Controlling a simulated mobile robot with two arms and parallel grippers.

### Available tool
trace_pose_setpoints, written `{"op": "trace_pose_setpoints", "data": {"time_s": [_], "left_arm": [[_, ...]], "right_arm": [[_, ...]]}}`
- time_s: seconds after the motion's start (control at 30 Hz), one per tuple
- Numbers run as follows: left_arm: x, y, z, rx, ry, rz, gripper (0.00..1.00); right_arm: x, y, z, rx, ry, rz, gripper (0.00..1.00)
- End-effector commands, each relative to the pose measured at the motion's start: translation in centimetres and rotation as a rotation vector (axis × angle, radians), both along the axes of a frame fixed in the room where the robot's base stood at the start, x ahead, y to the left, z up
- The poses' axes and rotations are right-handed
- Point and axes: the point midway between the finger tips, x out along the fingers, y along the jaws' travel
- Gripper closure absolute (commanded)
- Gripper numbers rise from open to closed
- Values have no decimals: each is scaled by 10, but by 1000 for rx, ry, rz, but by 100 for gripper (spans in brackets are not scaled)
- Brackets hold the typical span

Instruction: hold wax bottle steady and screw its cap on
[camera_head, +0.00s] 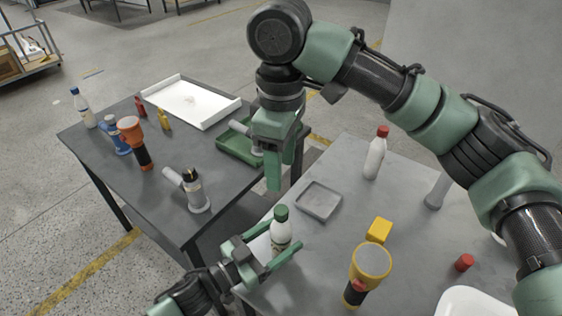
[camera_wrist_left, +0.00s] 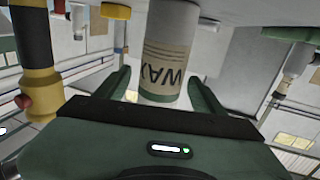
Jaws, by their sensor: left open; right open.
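The wax bottle (camera_head: 281,235), white with a label, stands upright near the left edge of the light grey table. A dark green cap (camera_head: 281,212) sits on its top; I cannot tell how tight it is. My left gripper (camera_head: 273,246) is open, with its fingers on either side of the bottle's body. In the left wrist view the bottle (camera_wrist_left: 172,50) appears upside down with its WAX label, between the open fingers; its cap is hidden there. My right gripper (camera_head: 283,172) is open and empty, pointing down above and behind the bottle, apart from the cap.
On the light grey table (camera_head: 330,160) are a shallow grey tray (camera_head: 319,201), a red-capped bottle (camera_head: 375,156), a yellow block (camera_head: 379,229), a flashlight (camera_head: 368,268), a red cap (camera_head: 464,262) and a white container (camera_head: 478,303). A dark table (camera_head: 150,195) at left holds several items.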

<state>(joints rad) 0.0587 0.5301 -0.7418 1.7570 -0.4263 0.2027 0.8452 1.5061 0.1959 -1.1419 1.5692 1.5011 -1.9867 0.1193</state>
Motion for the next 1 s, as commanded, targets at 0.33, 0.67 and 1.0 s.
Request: {"op": "trace_pose_setpoints", "data": {"time_s": [0.33, 0.67, 1.0], "left_arm": [[-36, 44, -3, 2, 4, 0, 31], [-47, 57, 0, 1, 1, -1, 31], [-46, 57, 0, 1, 1, 0, 31]], "right_arm": [[0, 0, -12, 0, 0, 0, 48], [0, 0, -14, 0, 0, 0, 48], [0, 0, -14, 0, 0, 0, 48]]}}
